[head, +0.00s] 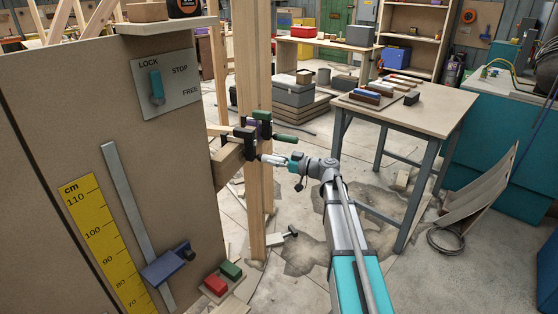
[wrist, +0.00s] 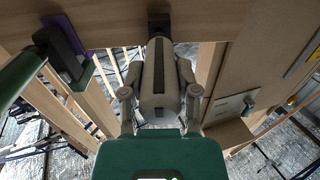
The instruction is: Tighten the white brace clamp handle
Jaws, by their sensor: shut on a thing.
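The white brace clamp handle (head: 268,158) points out from a dark clamp (head: 240,140) fixed at the wooden brace beside the upright post. My gripper (head: 276,160) is at this handle, with the arm reaching in from the lower right. In the wrist view, the pale handle (wrist: 160,75) lies between my two fingers, which are closed against its sides. A dark clamp part (wrist: 159,24) shows beyond the handle's far end. The turn of the screw and how firmly the clamp presses cannot be seen.
A purple clamp with a green handle (head: 285,138) sits close above; its green handle also shows in the wrist view (wrist: 20,76). The upright post (head: 257,205) and large panel (head: 110,140) stand left. A workbench (head: 425,105) stands right. Another pale-handled clamp (head: 283,236) is low near the floor.

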